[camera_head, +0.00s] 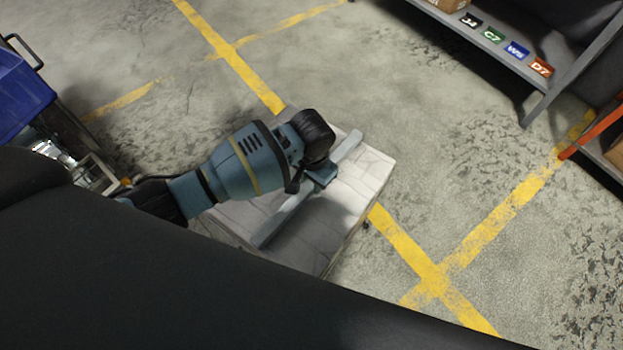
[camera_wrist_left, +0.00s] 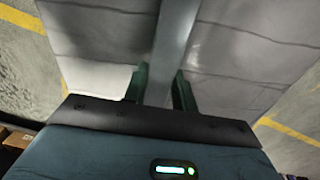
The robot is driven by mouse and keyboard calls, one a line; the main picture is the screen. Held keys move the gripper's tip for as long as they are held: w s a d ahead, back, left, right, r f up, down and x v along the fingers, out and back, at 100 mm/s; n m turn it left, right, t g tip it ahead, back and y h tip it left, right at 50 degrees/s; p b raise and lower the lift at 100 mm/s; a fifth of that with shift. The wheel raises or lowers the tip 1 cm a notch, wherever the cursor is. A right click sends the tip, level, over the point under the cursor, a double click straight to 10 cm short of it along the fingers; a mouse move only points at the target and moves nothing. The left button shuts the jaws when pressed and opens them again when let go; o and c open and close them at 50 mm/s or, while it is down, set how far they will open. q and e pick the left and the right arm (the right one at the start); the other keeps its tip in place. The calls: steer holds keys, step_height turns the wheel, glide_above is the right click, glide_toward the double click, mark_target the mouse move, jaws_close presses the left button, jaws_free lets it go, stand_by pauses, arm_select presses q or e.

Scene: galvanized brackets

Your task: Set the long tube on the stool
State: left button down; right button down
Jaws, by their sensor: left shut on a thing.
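The long tube (camera_head: 283,220) is a straight grey bar lying diagonally over the pale, worn top of the stool (camera_head: 370,175) in the head view. My left gripper (camera_head: 321,177) is above the stool, shut on the tube near its middle. In the left wrist view the tube (camera_wrist_left: 174,45) runs between the two dark green fingers (camera_wrist_left: 160,88), with the plank-lined stool top (camera_wrist_left: 238,58) close below. I cannot tell whether the tube touches the top. My arm hides part of the stool. My right gripper is not in view.
A grey shelf (camera_head: 560,85) with coloured label cards stands at the upper right, with an orange-framed rack (camera_head: 592,132) beside it. A blue bin (camera_head: 20,95) is at the left edge. The concrete floor with yellow lines around the stool is clear.

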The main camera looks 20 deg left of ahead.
arm_select(q)
steer(key=c, duration=1.1)
jaws_free()
steer(key=shift+f, duration=0.15)
steer(key=shift+r, duration=0.2)
step_height(320, 180, up, 12)
steer(key=p, duration=0.3)
